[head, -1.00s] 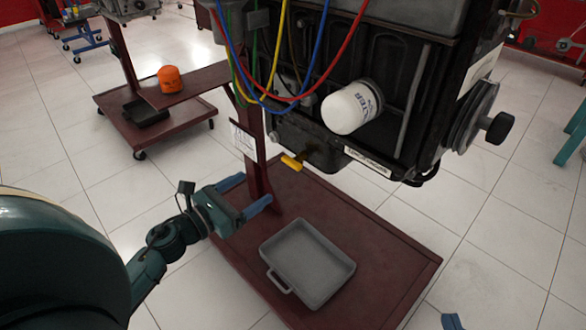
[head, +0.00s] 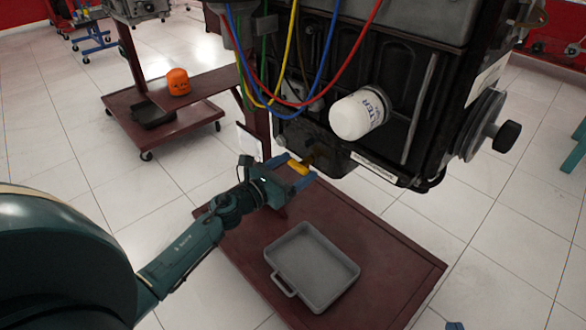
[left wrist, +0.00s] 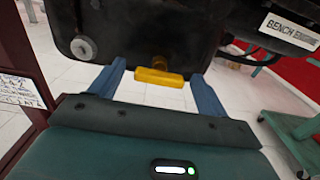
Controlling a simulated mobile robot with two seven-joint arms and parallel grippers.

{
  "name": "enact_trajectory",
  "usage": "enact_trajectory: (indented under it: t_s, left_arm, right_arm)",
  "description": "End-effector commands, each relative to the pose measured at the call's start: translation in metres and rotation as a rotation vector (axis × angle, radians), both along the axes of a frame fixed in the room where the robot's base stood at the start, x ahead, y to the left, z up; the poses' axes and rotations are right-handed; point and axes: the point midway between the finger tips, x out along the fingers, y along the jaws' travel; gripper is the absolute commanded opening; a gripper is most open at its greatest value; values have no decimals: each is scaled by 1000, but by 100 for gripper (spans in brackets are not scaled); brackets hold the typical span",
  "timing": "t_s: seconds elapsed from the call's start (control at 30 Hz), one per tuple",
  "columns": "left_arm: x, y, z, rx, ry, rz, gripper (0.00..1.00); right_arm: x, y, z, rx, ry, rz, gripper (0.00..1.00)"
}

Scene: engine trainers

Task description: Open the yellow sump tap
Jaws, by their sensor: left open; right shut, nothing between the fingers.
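The yellow sump tap (head: 298,168) sticks out from the dark sump (head: 325,158) under the engine; its bar handle lies crosswise in the left wrist view (left wrist: 158,77). My left gripper (head: 295,170) is open at the tap. Its blue fingers (left wrist: 158,70) stand on either side of the handle, with a gap at each end and no contact visible. Of my right gripper (head: 454,325), only a blue tip shows at the head view's bottom edge; it is shut and away from the tap.
A grey drain pan (head: 312,265) sits on the dark red stand base (head: 400,255) below the sump. The white oil filter (head: 355,115) and coloured cables (head: 325,70) are above. A stand post with a white card (head: 249,141) is left of the tap.

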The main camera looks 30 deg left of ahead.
Motion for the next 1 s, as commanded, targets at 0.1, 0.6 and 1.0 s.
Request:
enact_trajectory:
  t_s: [0.1, 0.6, 1.0]
  left_arm:
    - [0, 0, 0, -1, 0, 0, 71]
    - [0, 0, 0, -1, -1, 0, 32]
    - [0, 0, 1, -85, 29, 0, 32]
  right_arm:
    - [0, 0, 0, 0, 0, 0, 0]
    - [0, 0, 0, 1, 1, 0, 0]
    - [-1, 0, 0, 0, 18, 1, 0]
